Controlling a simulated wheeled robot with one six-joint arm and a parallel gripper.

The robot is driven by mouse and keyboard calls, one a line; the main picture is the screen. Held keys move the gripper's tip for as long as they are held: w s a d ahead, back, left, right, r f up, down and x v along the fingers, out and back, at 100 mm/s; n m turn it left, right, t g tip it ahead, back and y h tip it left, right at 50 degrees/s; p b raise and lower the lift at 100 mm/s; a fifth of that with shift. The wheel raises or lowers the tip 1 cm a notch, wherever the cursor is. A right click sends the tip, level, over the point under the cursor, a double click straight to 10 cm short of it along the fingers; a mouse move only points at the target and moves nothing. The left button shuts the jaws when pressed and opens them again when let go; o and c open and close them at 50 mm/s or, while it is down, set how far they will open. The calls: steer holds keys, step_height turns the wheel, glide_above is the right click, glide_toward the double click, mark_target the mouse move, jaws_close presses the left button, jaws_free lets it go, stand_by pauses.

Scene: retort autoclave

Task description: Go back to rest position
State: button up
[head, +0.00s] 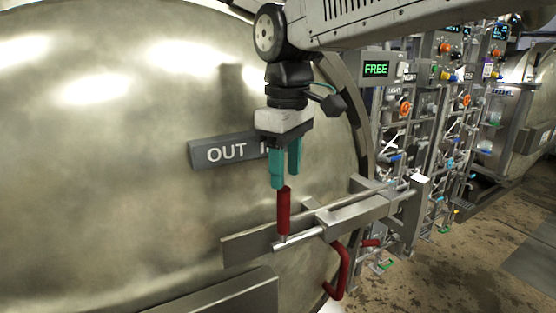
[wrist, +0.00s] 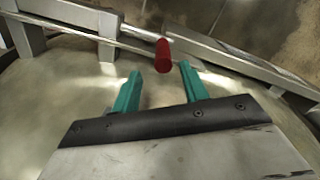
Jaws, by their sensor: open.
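My gripper (head: 286,172) has two teal fingers and hangs pointing down in front of the large metal autoclave door (head: 110,130) in the head view. It is open, with nothing seen between its fingers. A red upright handle (head: 284,212) on the end of a metal bolt rod stands just below the fingertips. In the wrist view the red handle (wrist: 163,55) shows just beyond the gap between the open fingers (wrist: 160,90). Whether the fingers touch the handle cannot be told.
A metal latch bar (head: 360,213) runs across the door. A red curved handle (head: 341,272) sits below it. A grey "OUT" sign (head: 222,153) is partly hidden behind my gripper. Control panels with a green "FREE" display (head: 376,69) stand at right. Open floor (head: 470,265) lies at lower right.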

steer(key=s+d+f+m, duration=0.5)
steer(key=s+d, duration=0.4)
steer(key=d, duration=0.2)
steer(key=s+d+f+m+t, duration=0.1)
steer(key=s+d+f+m, duration=0.5)
steer(key=s+d, duration=0.4)
steer(key=shift+s+d, duration=0.3)
steer(key=shift+d, duration=0.45)
